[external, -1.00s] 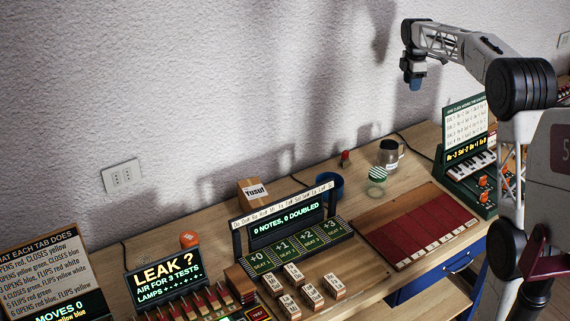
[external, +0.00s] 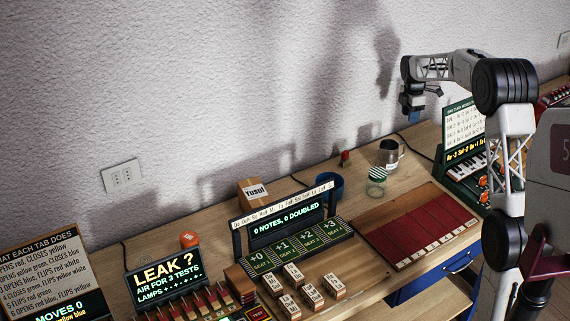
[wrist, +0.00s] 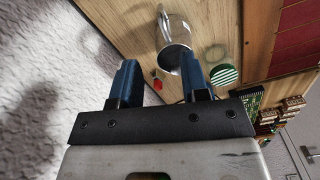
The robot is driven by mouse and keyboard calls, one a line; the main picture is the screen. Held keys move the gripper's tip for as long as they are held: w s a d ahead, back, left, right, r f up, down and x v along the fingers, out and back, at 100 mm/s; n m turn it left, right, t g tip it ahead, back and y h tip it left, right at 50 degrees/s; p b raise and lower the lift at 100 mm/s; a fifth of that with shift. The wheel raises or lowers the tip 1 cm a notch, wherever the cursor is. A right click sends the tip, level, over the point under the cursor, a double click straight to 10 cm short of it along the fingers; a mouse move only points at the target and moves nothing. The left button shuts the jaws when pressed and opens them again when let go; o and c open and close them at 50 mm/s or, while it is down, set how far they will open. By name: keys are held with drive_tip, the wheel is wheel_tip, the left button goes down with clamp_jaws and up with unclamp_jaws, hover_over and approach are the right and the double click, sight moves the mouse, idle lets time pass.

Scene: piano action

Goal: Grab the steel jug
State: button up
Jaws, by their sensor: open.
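The steel jug (external: 389,154) stands upright on the wooden desk near the wall, its handle on the right in the external view. In the wrist view the jug (wrist: 176,42) lies ahead of the fingers, its handle at its upper left. My gripper (external: 414,115) is in the air above the desk, higher than the jug and apart from it. In the wrist view my gripper (wrist: 160,80) shows two blue fingers spread apart with nothing between them.
A red panel (external: 418,226) lies in front, and a green keyboard device (external: 468,160) stands to the right.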

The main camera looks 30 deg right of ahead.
hover_over(405, 147)
drive_tip(key=f, duration=0.7)
drive_tip(key=shift+w+d+f, duration=0.2)
drive_tip(key=shift+d+f, duration=0.1)
drive_tip(key=shift+f, duration=0.05)
drive_tip(key=shift+f, duration=1.3)
drive_tip(key=shift+a+f, duration=0.2)
drive_tip(key=shift+f, duration=2.4)
clamp_jaws()
